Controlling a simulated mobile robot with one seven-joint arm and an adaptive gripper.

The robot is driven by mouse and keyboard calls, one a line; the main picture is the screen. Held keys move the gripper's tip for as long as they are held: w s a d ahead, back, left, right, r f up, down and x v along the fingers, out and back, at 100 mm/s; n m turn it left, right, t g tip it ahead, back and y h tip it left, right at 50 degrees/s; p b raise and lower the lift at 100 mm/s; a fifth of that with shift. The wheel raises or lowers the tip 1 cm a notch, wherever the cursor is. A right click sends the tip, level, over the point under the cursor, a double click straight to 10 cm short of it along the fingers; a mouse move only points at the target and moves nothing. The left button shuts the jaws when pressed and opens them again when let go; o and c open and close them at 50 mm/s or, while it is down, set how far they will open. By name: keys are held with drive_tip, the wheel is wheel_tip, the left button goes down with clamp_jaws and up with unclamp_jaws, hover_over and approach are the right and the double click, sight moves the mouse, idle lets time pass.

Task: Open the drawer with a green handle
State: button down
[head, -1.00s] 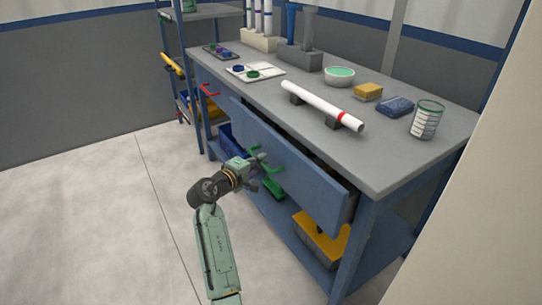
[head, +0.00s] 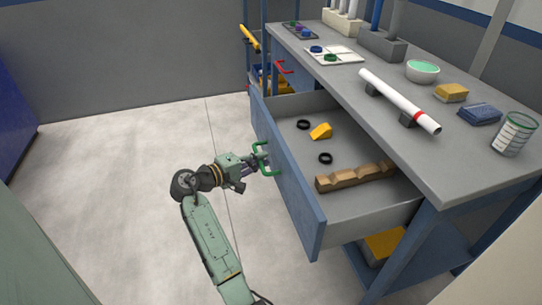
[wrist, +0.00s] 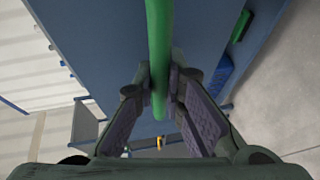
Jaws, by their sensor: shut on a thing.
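The blue-fronted drawer (head: 292,182) under the grey workbench is pulled well out in the head view, and its inside shows. Its green handle (head: 262,160) is on the drawer's front face. My gripper (head: 260,157) is at that handle. In the wrist view the green handle (wrist: 159,50) runs between the two fingers of my gripper (wrist: 160,88), and they are shut on it. Inside the drawer lie a yellow piece (head: 321,131), two black rings (head: 303,124) and a notched brown block (head: 354,177).
The workbench top (head: 340,85) holds a white pipe (head: 398,100) on supports, a bowl (head: 422,71), sponges and a can (head: 513,134). A red handle (head: 284,68) is further along the bench front. The floor left of my arm is clear.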

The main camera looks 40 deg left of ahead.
drive_tip(key=shift+s+a, duration=0.15)
drive_tip(key=shift+s, duration=0.1)
drive_tip(key=c, duration=1.7)
unclamp_jaws()
drive_tip(key=shift+o, duration=0.2)
drive_tip(key=v, duration=1.2)
